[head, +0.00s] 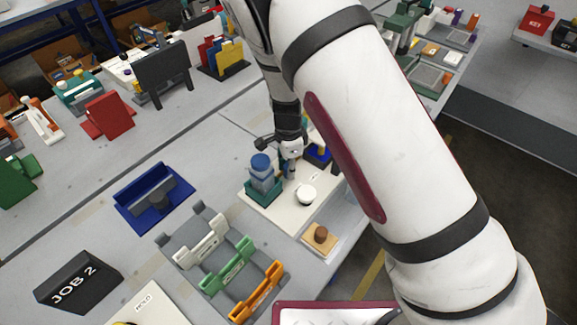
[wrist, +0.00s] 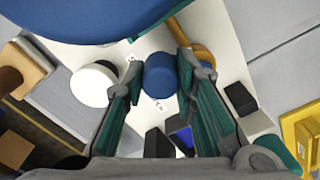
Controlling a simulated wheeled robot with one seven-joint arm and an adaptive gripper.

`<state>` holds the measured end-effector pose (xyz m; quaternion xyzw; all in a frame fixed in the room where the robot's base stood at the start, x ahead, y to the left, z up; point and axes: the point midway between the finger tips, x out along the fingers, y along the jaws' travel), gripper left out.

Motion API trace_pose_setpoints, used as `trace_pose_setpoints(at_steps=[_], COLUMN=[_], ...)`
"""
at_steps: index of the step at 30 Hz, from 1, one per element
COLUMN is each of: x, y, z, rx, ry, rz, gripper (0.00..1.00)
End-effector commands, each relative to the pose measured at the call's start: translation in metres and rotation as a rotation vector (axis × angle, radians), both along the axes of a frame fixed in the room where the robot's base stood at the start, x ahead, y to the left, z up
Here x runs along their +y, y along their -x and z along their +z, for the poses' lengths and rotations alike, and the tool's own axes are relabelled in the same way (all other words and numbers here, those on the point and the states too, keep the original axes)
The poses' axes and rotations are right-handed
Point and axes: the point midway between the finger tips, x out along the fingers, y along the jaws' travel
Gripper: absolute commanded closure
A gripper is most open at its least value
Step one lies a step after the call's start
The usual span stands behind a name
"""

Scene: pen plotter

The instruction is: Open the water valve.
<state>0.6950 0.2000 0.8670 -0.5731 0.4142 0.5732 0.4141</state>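A blue round knob (wrist: 160,75), which looks like the water valve's handle, stands over a white board (wrist: 225,40) beside a brass-coloured pipe (wrist: 203,53). Small dark lettering on the board is near the knob but too small to read. My gripper (wrist: 162,73) points down with its two fingers on either side of the knob. The fingers are apart, with narrow gaps seeming to show beside the knob; contact is not clear. In the head view my gripper (head: 291,160) is low over the white board (head: 290,212), and the arm hides part of that area.
A blue-topped bottle (head: 262,170) in a green holder stands close left of my gripper. A white round cap (head: 306,194) is in front. A wooden block with a brown knob (head: 320,236) is nearer. Coloured racks (head: 225,262) and a blue tray (head: 153,198) lie left.

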Motion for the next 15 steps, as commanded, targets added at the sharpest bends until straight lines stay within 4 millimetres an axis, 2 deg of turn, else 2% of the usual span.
trace_pose_setpoints(at_steps=[8, 15], x=[-0.0005, -0.0046], y=[-0.0003, -0.0016], z=[0.0001, 0.0002], rx=[0.0, -0.002], ry=[0.0, -0.001], rz=[0.011, 0.099], gripper=[1.0, 1.0])
